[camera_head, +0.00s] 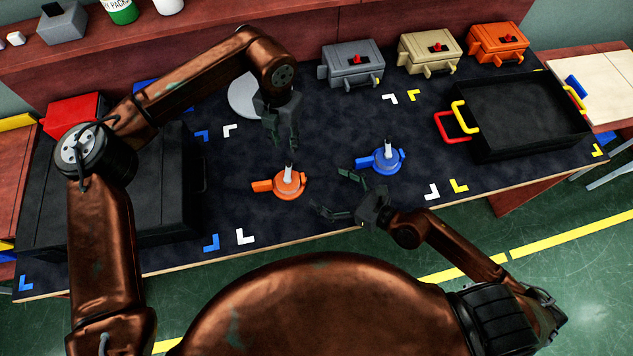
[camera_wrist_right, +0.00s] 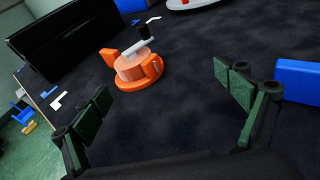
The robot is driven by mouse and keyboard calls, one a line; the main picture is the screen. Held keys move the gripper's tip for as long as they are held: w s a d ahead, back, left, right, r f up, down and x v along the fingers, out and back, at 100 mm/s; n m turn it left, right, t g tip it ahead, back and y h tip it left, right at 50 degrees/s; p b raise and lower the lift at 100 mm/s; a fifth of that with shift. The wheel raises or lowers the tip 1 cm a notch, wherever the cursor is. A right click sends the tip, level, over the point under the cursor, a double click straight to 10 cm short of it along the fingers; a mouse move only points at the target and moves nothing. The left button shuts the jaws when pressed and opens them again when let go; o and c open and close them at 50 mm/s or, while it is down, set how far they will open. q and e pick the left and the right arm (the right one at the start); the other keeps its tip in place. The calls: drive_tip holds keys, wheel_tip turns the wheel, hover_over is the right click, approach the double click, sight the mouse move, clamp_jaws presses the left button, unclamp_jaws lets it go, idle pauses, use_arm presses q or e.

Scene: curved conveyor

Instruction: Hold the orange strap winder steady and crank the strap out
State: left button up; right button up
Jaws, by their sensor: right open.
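The orange strap winder (camera_head: 290,187) stands upright on the dark mat in front of me, with a pale upright post on top and an orange tab to its left. It also shows in the right wrist view (camera_wrist_right: 128,72), ahead of the open fingers. No pulled-out strap can be made out. My left gripper (camera_head: 282,146) hangs fingers down behind and above the winder, apart from it; its finger gap is unclear. My right gripper (camera_head: 330,191) is open and empty, to the right of the winder, its fingers pointing left towards it. It also shows in the wrist view (camera_wrist_right: 171,92).
A blue winder (camera_head: 387,162) stands just behind and right of my right gripper. A grey disc (camera_head: 246,96) lies near my left gripper. A black tray (camera_head: 520,151) with red and yellow handles is at right. Grey, tan and orange boxes line the back. A black case (camera_head: 110,215) is at left.

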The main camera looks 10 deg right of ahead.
sight(292, 183)
drive_tip(key=shift+w+a+f+n+g+y, duration=0.2)
drive_tip(key=shift+w+a+n+g, duration=0.15)
drive_tip(key=shift+w+n+g, duration=0.2)
drive_tip(key=shift+w+a+f+n+g+y, duration=0.15)
drive_tip(key=shift+w+a+n+g, duration=0.15)
drive_tip(key=shift+w+n+g, duration=0.25)
drive_tip(key=shift+w+a+n+g, duration=0.15)
drive_tip(key=shift+a+n+g, duration=0.25)
drive_tip(key=shift+g, duration=0.1)
drive_tip(key=shift+s+a+r+n+g+y, duration=0.15)
drive_tip(key=shift+a+r+n+g+y, duration=0.2)
drive_tip(key=shift+n+g+y, duration=0.15)
drive_tip(key=shift+s+a+r+n+g+y, duration=0.1)
drive_tip(key=shift+a+r+n+g+y, duration=0.1)
drive_tip(key=shift+a+n+g+y, duration=0.3)
drive_tip(key=shift+h, duration=0.25)
drive_tip(key=shift+x, duration=3.7)
drive_tip(key=shift+c, duration=0.4)
drive_tip(key=shift+f, duration=0.1)
drive_tip(key=c, duration=1.6)
